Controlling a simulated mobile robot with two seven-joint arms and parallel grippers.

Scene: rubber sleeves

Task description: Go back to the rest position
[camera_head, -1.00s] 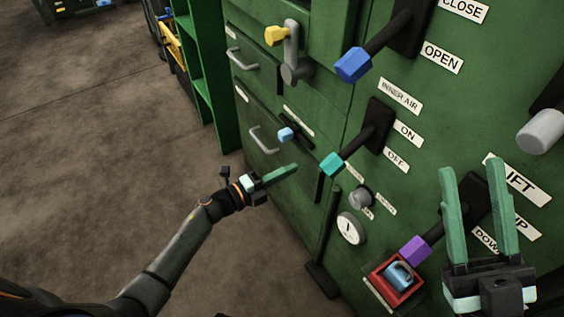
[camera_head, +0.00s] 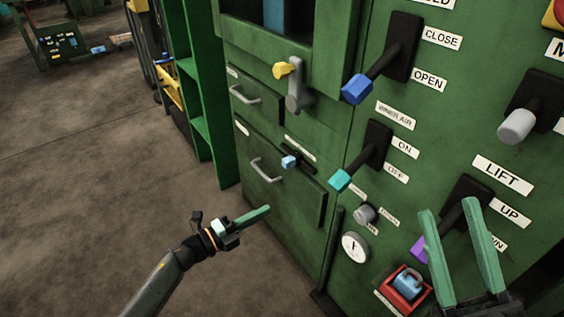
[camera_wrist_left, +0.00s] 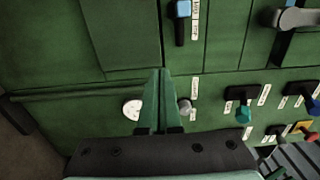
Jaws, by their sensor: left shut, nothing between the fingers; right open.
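My left gripper (camera_head: 250,218) is shut and empty, low at the left in the head view, in front of the green machine's lower drawers and apart from them. It also shows shut in the left wrist view (camera_wrist_left: 160,75), with the green panel beyond its fingers. My right gripper (camera_head: 450,210) is open and empty at the lower right of the head view. Its green fingers stand apart in front of the lift lever with the purple knob (camera_head: 418,248) and partly hide it.
The green machine (camera_head: 290,210) carries levers with a blue knob (camera_head: 356,88), a teal knob (camera_head: 340,180) and a grey knob (camera_head: 516,125). A red box (camera_head: 404,292) with a blue padlock-like part sits low. A green shelf (camera_head: 205,100) stands left. Bare floor (camera_head: 80,180) lies at left.

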